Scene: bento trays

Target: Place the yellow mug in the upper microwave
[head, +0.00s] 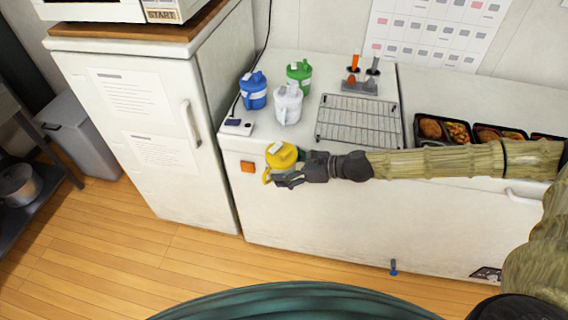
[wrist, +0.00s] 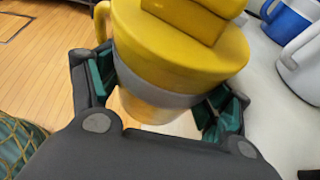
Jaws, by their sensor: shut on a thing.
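The yellow mug (head: 281,156) has a lid and a grey band, and is in my gripper at the front left edge of the white freezer top. It also fills the upper middle of the wrist view (wrist: 180,45), with a finger on each side of its body. My gripper (head: 285,174) is shut on the mug; the fingers also show in the wrist view (wrist: 160,95). A microwave (head: 95,10) stands on a wooden board on the white fridge at the upper left. Only its lower front with a START button shows; its upper part is cut off, and I cannot tell whether it is the upper one.
A blue mug (head: 253,90), a white mug (head: 288,104) and a green mug (head: 299,76) stand behind on the freezer top (head: 330,75). A wire rack (head: 358,120) and bento trays (head: 443,131) lie to the right. The white fridge (head: 150,125) rises left of my gripper. Wooden floor in front is clear.

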